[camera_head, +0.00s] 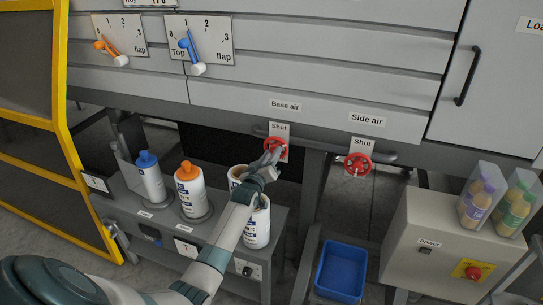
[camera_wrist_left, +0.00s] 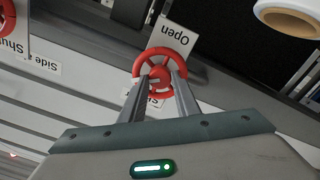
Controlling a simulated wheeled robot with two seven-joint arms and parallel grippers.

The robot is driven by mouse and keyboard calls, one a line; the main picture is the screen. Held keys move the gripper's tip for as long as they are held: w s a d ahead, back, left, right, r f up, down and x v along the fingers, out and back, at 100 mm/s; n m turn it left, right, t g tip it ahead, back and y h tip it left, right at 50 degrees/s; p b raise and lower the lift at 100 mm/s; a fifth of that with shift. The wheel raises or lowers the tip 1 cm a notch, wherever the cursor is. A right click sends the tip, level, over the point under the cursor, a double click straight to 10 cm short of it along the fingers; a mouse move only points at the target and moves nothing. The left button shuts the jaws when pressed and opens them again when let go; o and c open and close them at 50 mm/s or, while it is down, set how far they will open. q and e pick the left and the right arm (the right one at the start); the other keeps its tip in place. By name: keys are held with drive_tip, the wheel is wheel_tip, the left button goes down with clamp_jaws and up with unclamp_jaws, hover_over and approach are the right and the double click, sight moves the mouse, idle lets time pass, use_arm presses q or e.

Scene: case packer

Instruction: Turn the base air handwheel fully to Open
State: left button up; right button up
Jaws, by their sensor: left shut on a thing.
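The red base air handwheel (camera_head: 284,144) sits on the pipe under the "Base air" label (camera_head: 285,104). It also shows in the left wrist view (camera_wrist_left: 160,52). My left gripper (camera_head: 271,151) reaches up to it from below, its two fingers (camera_wrist_left: 158,82) shut on the wheel. A "Shut" plate (camera_head: 279,127) is above the wheel in the head view. In the wrist view an "Open" plate (camera_wrist_left: 174,32) is on the wheel's opposite side, and the "Shut" plate is partly behind the fingers. My right gripper is not in view.
The red side air handwheel (camera_head: 358,164) is to the right. White bottles (camera_head: 190,195) stand on the bench below left, some partly behind my arm. A blue bin (camera_head: 341,271) and a grey power box (camera_head: 432,240) are at lower right.

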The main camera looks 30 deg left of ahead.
use_arm(q)
drive_tip(key=m+b, duration=0.3)
drive_tip(key=m, duration=2.1)
idle(0.5)
drive_tip(key=o, duration=1)
drive_tip(key=shift+o, duration=0.2)
drive_tip(key=shift+s+b, duration=0.1)
drive_tip(key=shift+b, duration=0.2)
drive_tip(key=b+v, duration=0.3)
drive_tip(key=v, duration=1.4)
drive_tip(key=shift+d+b, duration=0.15)
drive_tip(key=shift+b, duration=0.25)
